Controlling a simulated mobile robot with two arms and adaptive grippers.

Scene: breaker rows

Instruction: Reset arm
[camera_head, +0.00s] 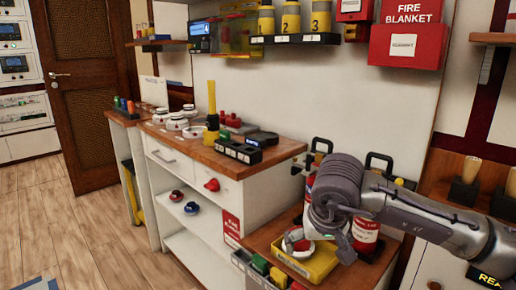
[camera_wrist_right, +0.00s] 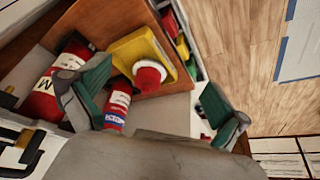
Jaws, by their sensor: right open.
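My right arm (camera_head: 425,218) comes in from the right in the head view. Its gripper (camera_head: 322,243) points down over the small side table, close above a yellow tray. In the right wrist view the two green-grey fingers (camera_wrist_right: 154,92) are spread wide with nothing held between them. A red and white round object (camera_wrist_right: 149,77) rests in the yellow tray (camera_wrist_right: 127,48), beyond the fingertips. The tray also shows in the head view (camera_head: 318,268), partly hidden by the gripper. My left gripper is not in view.
Red extinguishers (camera_head: 366,232) stand close beside the right gripper. A white cabinet (camera_head: 190,160) with a wooden top holds several small items at the left. A red fire blanket box (camera_head: 407,46) hangs above. Open wooden floor (camera_head: 75,230) lies at the left.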

